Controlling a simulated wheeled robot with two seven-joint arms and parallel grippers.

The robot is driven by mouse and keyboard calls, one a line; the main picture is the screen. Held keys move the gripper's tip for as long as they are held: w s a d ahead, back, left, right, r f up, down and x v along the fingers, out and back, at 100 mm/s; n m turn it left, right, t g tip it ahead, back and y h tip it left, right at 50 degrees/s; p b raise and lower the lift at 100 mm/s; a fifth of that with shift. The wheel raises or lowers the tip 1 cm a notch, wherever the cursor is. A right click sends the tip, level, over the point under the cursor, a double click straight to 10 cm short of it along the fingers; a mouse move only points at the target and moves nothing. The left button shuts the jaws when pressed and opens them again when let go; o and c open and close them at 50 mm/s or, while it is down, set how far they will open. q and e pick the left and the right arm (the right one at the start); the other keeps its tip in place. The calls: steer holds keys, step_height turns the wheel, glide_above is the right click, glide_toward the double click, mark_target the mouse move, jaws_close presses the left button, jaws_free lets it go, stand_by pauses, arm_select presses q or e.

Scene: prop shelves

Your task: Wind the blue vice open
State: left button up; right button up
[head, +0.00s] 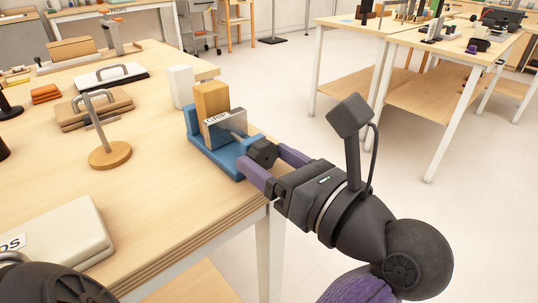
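The blue vice (192,121) stands near the right edge of the wooden bench, with a blue base and a grey jaw plate (224,128) marked with lettering. A wooden block (211,99) stands upright between the jaws. A screw runs from the jaw plate to a dark knob (263,151) at the bench edge. The far finger contact is partly hidden.
A white block (180,87) stands behind the vice. A wooden-based stand with a bent metal post (110,155) is to the left, near a brown handled case (95,106). A beige case (55,245) lies at the front left.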

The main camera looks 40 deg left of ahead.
arm_select(q)
steer(key=c, duration=0.9)
steer(key=shift+o, duration=0.2)
steer(key=shift+f+n+b, duration=0.25)
steer(key=shift+n+b, duration=1.25)
steer(key=shift+b, duration=0.1)
steer(key=n+b, duration=0.2)
steer(key=shift+r+n, duration=0.1)
steer(key=shift+n, duration=0.2)
steer(key=shift+r+n+b, duration=0.1)
steer(key=shift+n+b, duration=0.4)
steer(key=shift+n, duration=0.1)
arm_select(e)
steer(key=shift+g, duration=0.4)
steer(key=x, duration=0.5)
steer(key=shift+s+f, duration=0.25)
steer(key=shift+s, duration=0.15)
arm_select(q)
steer(key=shift+r, duration=0.1)
steer(key=o, duration=1.3)
steer(key=shift+c, duration=0.2)
